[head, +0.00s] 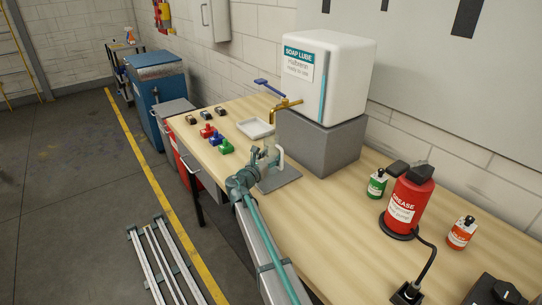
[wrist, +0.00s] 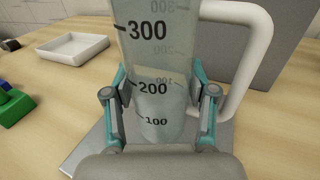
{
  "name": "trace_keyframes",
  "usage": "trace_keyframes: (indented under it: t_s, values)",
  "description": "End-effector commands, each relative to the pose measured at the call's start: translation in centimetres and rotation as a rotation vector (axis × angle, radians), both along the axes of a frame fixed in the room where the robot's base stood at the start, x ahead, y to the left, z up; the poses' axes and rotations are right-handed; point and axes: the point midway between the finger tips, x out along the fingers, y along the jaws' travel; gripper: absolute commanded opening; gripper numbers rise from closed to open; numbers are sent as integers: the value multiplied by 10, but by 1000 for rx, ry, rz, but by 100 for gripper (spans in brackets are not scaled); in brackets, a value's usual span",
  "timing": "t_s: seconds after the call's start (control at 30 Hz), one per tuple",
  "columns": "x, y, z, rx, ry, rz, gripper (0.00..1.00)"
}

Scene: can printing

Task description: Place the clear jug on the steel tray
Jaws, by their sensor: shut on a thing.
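The clear jug (wrist: 152,60) has black marks of 100, 200 and 300 and a white handle (wrist: 262,45) on its right in the wrist view. My gripper (wrist: 160,105) is shut around its body, with one teal finger on each side. In the head view my gripper (head: 260,163) and the jug's handle (head: 281,158) are over a flat grey steel tray (head: 285,181) on the bench. The tray's left edge also shows in the wrist view (wrist: 88,152). The jug looks upright. Its base is hidden, so I cannot tell whether it touches the tray.
A white square tray (head: 256,128) lies behind, near the tap (head: 285,104) of the soap dispenser (head: 335,75) on a grey block (head: 320,142). Red, blue and green pieces (head: 214,137) sit left. A red grease bottle (head: 410,200) stands right. Bench (head: 335,215) between is clear.

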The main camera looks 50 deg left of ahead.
Motion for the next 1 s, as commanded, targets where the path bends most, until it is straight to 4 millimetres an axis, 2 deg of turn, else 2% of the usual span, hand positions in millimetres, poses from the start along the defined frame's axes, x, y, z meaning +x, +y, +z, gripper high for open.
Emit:
trace_keyframes:
  t_s: [0.4, 0.43, 0.57, 1.0]
  values:
    - [0, 0, -7, 0, -1, -1, 20]
    - [0, 0, -7, 1, 0, -1, 58]
    - [0, 0, -6, 1, 0, -1, 80]
    - [-2, -1, -3, 1, 0, 0, 82]
